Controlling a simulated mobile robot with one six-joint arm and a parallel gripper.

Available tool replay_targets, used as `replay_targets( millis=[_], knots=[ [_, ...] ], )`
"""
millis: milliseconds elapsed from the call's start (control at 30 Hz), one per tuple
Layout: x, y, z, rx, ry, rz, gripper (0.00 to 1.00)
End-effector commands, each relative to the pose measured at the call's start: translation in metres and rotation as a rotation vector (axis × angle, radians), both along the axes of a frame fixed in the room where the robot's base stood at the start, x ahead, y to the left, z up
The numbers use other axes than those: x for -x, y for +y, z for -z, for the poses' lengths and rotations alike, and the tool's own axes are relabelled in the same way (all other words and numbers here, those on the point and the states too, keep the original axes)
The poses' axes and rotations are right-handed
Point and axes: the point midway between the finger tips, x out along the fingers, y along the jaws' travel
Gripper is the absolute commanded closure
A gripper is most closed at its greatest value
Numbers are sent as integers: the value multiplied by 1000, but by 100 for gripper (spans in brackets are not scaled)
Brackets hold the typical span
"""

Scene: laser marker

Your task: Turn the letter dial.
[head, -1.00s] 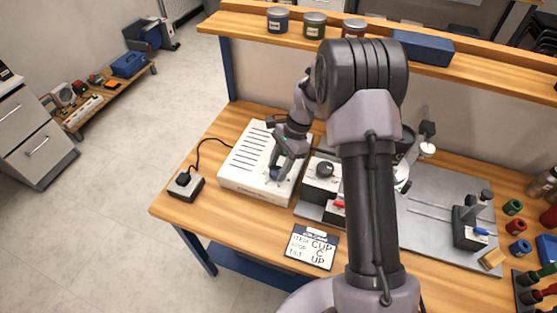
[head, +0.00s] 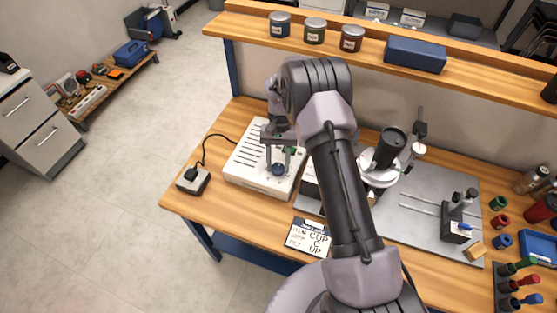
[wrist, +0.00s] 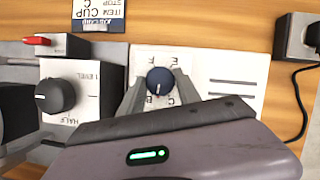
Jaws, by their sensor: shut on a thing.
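The letter dial is a round dark-blue knob (wrist: 160,81) on a white lettered plate (wrist: 163,62) in the wrist view. Its white mark points toward the lower side of the picture, near B and C; I cannot tell exactly which letter. The knob also shows in the head view (head: 278,170), on top of the white slotted box (head: 246,165). My gripper (wrist: 160,90) has one finger on each side of the knob and is shut on it. In the head view, my gripper (head: 279,158) reaches down over the box's front right part.
A black knob (wrist: 55,95) on a LEVEL/HALF plate and a red lever (wrist: 37,41) stand beside the dial. A dark cup (head: 389,147) stands on the fixture to the right. A cabled black box (head: 192,180) is at left.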

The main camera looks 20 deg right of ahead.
Motion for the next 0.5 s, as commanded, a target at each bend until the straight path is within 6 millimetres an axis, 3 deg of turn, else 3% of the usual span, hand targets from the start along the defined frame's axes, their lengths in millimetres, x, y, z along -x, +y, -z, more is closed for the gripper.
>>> replay_targets(
  millis=[500],
  knots=[
    [0, 3, -1, 1, 1, -437, 100]
  ],
)
